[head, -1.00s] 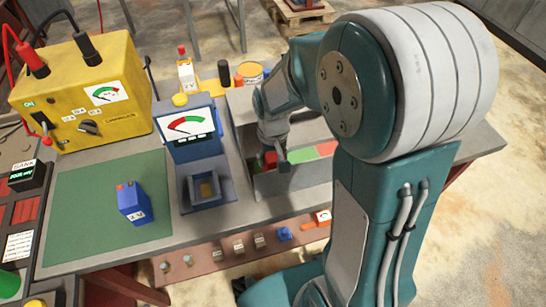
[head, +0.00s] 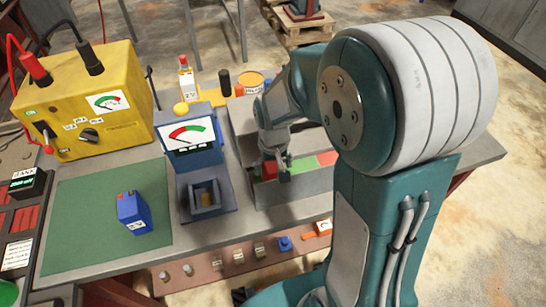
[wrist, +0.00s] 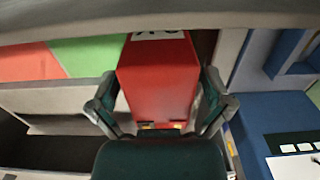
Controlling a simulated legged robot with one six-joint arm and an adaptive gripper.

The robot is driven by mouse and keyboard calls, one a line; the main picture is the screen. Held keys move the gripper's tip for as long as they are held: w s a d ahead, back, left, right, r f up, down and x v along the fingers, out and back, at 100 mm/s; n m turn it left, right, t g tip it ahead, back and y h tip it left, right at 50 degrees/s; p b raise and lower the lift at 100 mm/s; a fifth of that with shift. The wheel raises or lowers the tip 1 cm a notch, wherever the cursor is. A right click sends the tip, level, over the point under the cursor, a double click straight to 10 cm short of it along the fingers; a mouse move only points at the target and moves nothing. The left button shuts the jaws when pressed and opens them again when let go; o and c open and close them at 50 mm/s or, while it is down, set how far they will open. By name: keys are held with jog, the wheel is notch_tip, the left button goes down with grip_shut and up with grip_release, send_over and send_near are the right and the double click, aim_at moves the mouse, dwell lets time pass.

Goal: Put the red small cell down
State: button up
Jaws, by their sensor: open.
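The red small cell (wrist: 158,85) stands between the two fingers of my gripper (wrist: 160,112) in the wrist view. The fingers are open, one on each side of it; I cannot tell whether they touch it. In the head view, a little of the red cell (head: 268,170) shows beside my gripper (head: 278,167), inside the grey sorting bin (head: 292,192). A green patch (wrist: 88,55) and a red patch (wrist: 27,62) lie to the cell's left in the wrist view. The cell's base is hidden.
A blue meter (head: 190,135) with a cradle stands left of the bin. A blue cell (head: 133,212) stands on the green mat (head: 80,235). A yellow tester (head: 85,100) is at the back left.

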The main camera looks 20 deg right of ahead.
notch_tip(320, 180, up, 12)
jog(key=shift+s+f, duration=0.1)
jog(key=s+r+t, duration=0.2)
jog(key=s+r, duration=0.1)
jog(key=s, duration=0.4)
jog(key=s+d+r+t, duration=0.1)
jog(key=s+r+t, duration=0.2)
jog(key=s, duration=0.4)
jog(key=shift+d+r+t, duration=0.25)
jog(key=shift+r+t, duration=0.05)
jog(key=shift+r, duration=0.05)
